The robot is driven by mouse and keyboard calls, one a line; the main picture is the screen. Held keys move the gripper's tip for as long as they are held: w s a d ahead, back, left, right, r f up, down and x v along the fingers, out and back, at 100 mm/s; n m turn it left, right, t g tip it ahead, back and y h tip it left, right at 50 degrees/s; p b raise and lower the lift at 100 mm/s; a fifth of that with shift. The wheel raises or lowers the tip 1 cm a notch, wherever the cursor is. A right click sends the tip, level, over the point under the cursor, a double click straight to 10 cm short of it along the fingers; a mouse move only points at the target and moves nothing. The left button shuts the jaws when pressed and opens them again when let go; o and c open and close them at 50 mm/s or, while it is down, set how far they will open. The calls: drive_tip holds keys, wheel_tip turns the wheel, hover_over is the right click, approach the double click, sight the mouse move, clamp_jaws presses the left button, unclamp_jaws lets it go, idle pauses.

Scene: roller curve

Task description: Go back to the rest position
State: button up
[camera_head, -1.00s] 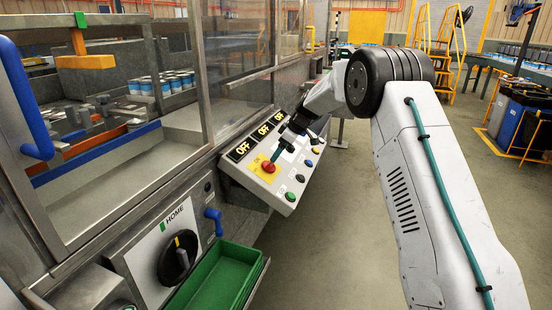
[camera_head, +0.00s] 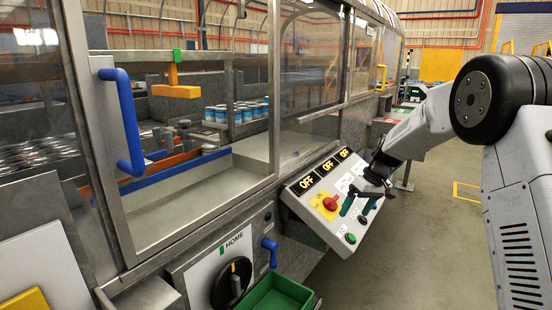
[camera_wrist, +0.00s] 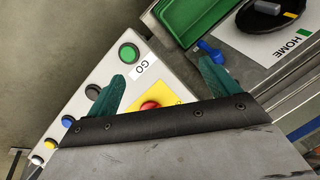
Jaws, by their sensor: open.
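My gripper (camera_head: 357,212) is open and empty, with teal fingers and a dark palm. It hangs over the right part of the sloped control panel (camera_head: 312,213), just right of the red button (camera_head: 331,202). In the wrist view, my gripper (camera_wrist: 164,69) spreads its fingers above the panel. The red button (camera_wrist: 149,106) on its yellow plate is partly hidden by the palm. The green GO button (camera_wrist: 128,52) lies near the left fingertip. Contact with the panel cannot be told. Three displays on the panel read OFF.
The glazed machine with a blue door handle (camera_head: 122,120) fills the left. A black HOME knob (camera_head: 232,282), a blue lever (camera_head: 270,252) and a green bin (camera_head: 274,294) sit below. Open floor (camera_head: 425,235) lies right of the panel.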

drive_tip(key=s+r+m+h, duration=0.1)
drive_tip(key=s+r, duration=0.3)
drive_tip(key=s, duration=1.1)
drive_tip(key=s+r+m+h, duration=0.1)
drive_tip(key=s+r, duration=0.4)
drive_tip(key=s, duration=1.1)
drive_tip(key=s+r+m+t+h, duration=0.1)
drive_tip(key=s+r+m+h, duration=0.1)
drive_tip(key=s, duration=1.4)
drive_tip(key=shift+s+r+m, duration=0.2)
drive_tip(key=shift+r+m, duration=0.4)
drive_tip(key=shift+r, duration=0.65)
drive_tip(key=shift+c, duration=0.4)
